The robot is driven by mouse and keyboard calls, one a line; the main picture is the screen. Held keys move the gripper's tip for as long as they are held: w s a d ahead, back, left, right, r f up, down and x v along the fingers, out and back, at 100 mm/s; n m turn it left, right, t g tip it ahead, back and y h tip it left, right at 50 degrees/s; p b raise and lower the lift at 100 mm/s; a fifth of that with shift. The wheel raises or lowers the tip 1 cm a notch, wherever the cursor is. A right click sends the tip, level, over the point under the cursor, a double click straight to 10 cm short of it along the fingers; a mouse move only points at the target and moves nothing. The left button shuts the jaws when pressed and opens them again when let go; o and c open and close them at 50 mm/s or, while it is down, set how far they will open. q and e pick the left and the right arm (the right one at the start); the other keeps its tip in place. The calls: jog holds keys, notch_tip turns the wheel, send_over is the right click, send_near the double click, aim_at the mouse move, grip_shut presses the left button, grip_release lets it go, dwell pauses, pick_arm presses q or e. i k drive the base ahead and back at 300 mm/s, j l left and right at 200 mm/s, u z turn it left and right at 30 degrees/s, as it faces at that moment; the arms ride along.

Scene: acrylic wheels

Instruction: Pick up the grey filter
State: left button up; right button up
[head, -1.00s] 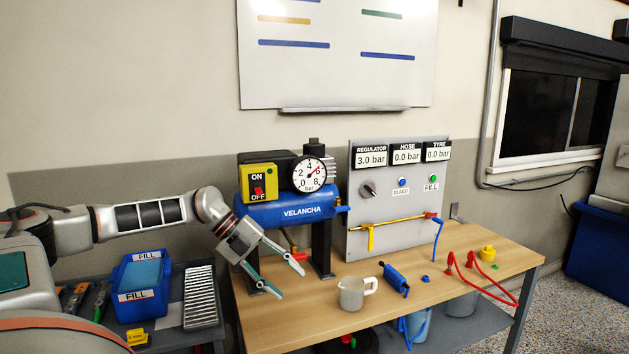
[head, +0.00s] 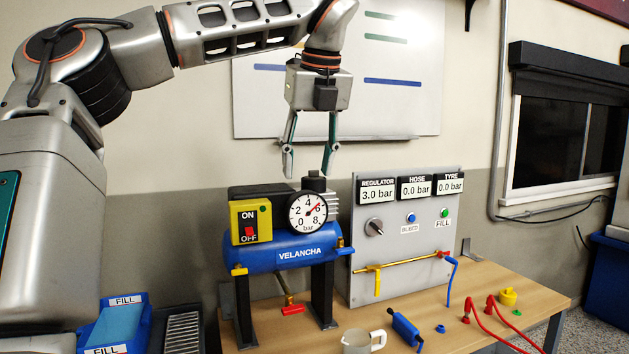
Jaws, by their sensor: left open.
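A dark grey knobbed cylinder (head: 315,182), which looks like the filter, stands upright on top of the blue VELANCHA compressor (head: 290,253), behind the round gauge (head: 307,211). My left gripper (head: 308,173) points down with its two fingers spread wide and nothing between them. In the head view its fingertips lie just above and to either side of the cylinder's top. I cannot tell how far apart they are in depth, and I see no contact. My right gripper is not in view.
The grey control panel (head: 410,280) stands right of the compressor. A yellow ON/OFF switch box (head: 249,222) is at its left front. A blue FILL bin (head: 118,325) is lower left.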

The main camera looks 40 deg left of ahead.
aim_at(313, 174)
jog(key=i+j, duration=0.85)
jog(key=j, duration=0.2)
